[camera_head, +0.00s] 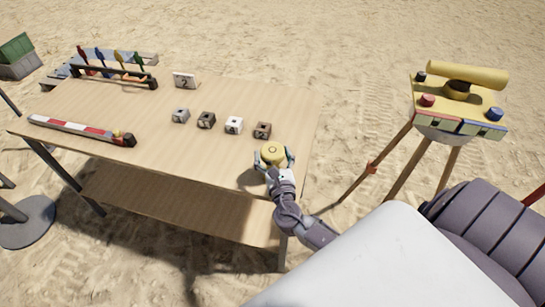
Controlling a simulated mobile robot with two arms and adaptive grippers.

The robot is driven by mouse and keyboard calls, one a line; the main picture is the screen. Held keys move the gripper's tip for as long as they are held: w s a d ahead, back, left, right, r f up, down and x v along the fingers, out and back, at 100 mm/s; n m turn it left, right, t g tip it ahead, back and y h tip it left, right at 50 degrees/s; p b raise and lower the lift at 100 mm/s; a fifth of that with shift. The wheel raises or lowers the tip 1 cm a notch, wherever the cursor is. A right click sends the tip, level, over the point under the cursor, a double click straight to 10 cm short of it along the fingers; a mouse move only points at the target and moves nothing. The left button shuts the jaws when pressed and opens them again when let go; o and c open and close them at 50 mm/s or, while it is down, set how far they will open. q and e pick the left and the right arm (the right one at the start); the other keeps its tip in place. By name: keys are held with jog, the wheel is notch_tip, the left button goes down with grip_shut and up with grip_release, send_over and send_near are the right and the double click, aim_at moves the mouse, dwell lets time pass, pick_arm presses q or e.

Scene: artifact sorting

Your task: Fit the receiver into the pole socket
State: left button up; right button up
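A round yellow piece (272,151), which looks like the receiver, sits between the fingers of my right gripper (274,160) at the table's right front corner. The fingers close around its sides. A dark shadow lies on the tabletop to its left, so it appears held a little above the table. A red and white striped pole (78,128) lies along the table's left front edge. Its right end carries a small brown and orange fitting (123,138), perhaps the socket, but its opening is too small to make out. My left gripper is out of view.
Several small marked blocks (206,120) stand in a row mid-table on the wooden table (150,160). A yellow instrument on a tripod (460,97) stands at right. The tabletop between pole and blocks is clear.

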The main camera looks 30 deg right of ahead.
jog(key=c, duration=0.8)
jog(key=shift+c, duration=0.4)
jog(key=shift+r, duration=0.15)
